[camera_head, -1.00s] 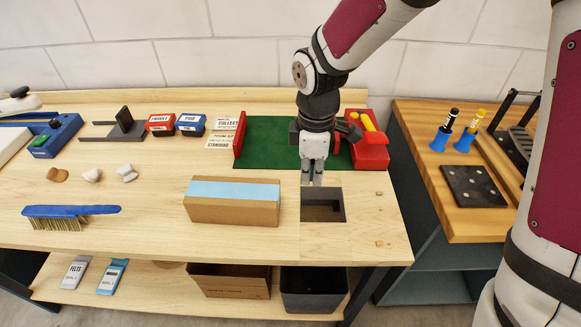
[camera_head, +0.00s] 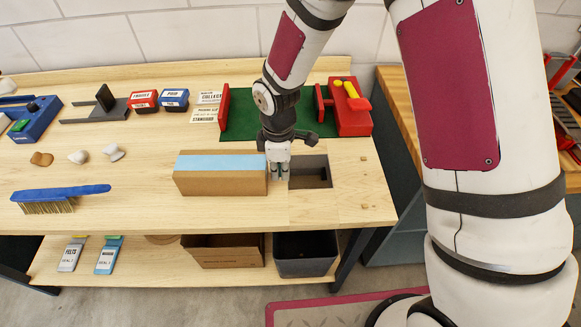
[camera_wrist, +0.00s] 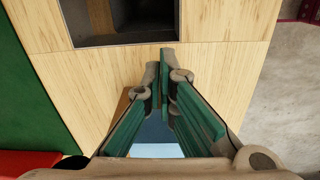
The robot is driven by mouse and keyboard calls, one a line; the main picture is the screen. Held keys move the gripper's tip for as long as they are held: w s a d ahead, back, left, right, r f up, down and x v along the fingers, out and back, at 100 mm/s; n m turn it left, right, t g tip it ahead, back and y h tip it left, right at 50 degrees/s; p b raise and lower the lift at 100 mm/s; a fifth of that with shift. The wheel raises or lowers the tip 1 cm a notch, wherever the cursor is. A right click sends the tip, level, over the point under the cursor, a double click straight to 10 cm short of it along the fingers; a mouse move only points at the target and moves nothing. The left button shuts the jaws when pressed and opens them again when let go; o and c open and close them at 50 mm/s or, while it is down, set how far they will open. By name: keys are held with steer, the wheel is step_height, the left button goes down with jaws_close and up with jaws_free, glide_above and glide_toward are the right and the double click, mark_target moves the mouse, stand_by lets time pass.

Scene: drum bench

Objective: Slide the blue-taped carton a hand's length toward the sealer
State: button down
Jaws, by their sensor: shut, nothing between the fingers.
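The brown carton with a light blue tape strip (camera_head: 220,180) lies flat on the bench, left of a square opening. My gripper (camera_head: 279,175) points down at the carton's right end, between it and the opening. The fingers are shut and hold nothing; whether they touch the carton I cannot tell. In the wrist view my fingertips (camera_wrist: 165,75) are together, and part of the carton's blue strip (camera_wrist: 155,151) shows between the fingers. At the left stands a blue device with a green part (camera_head: 38,115); I cannot tell whether it is the sealer.
The square opening (camera_head: 310,171) is cut in the bench right of my gripper. A blue brush (camera_head: 60,197) lies front left. Pale lumps (camera_head: 112,152) lie farther back. A red fixture (camera_head: 348,110) stands by the green mat (camera_head: 262,115). Bare wood lies left of the carton.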

mark_target(211, 171)
steer(key=shift+a, duration=0.3)
steer(key=a+b, duration=0.2)
steer(key=a, duration=0.3)
steer(key=w+a+b, duration=0.1)
steer(key=a+b, duration=0.1)
steer(key=a, duration=0.3)
steer(key=a+b, duration=0.1)
steer(key=a, duration=0.5)
steer(key=shift+w+a+f+b, duration=0.1)
steer(key=shift+w+b, duration=0.25)
steer(key=shift+b, duration=0.05)
steer(key=shift+s+a, duration=0.1)
steer(key=shift+a, duration=0.25)
steer(key=shift+d, duration=0.1)
